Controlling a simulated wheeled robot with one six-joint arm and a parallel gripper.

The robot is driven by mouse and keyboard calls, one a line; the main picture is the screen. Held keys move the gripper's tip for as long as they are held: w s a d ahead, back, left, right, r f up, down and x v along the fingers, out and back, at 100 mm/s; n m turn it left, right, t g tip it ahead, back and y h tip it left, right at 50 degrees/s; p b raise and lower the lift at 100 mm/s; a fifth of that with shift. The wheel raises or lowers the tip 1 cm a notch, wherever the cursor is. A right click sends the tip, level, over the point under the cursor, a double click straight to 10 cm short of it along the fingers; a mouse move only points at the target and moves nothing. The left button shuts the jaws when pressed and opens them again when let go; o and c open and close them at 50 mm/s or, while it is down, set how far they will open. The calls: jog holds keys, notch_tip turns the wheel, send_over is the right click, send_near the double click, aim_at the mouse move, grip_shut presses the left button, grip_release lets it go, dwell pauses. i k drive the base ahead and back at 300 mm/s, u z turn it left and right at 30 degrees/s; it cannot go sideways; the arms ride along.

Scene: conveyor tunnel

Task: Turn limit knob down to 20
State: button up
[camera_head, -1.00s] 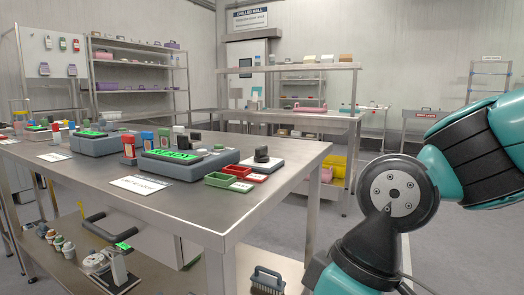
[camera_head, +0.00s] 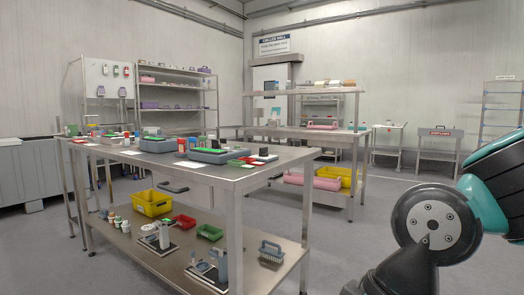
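No knob marked as a limit knob can be made out, and no number is readable at this size. The steel table (camera_head: 225,172) stands left of centre with several devices on top. A grey device with a green display (camera_head: 208,150) sits near its right part. Another grey device (camera_head: 158,145) with a green top stands to its left. A small dark item (camera_head: 263,152) stands near the table's right end; I cannot tell what it is. My arm's teal and dark links fill the lower right. My gripper is outside the picture.
The table's lower shelf (camera_head: 150,248) holds a yellow bin (camera_head: 152,204), a green tray (camera_head: 209,232) and a brush (camera_head: 271,251). A second steel table (camera_head: 330,135) stands behind. A grey cabinet (camera_head: 28,172) is at left. Floor between the table and my arm is clear.

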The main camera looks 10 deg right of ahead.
aim_at(263, 151)
jog(key=u, duration=0.65)
jog(key=i, duration=1.1)
jog(key=z, duration=0.2)
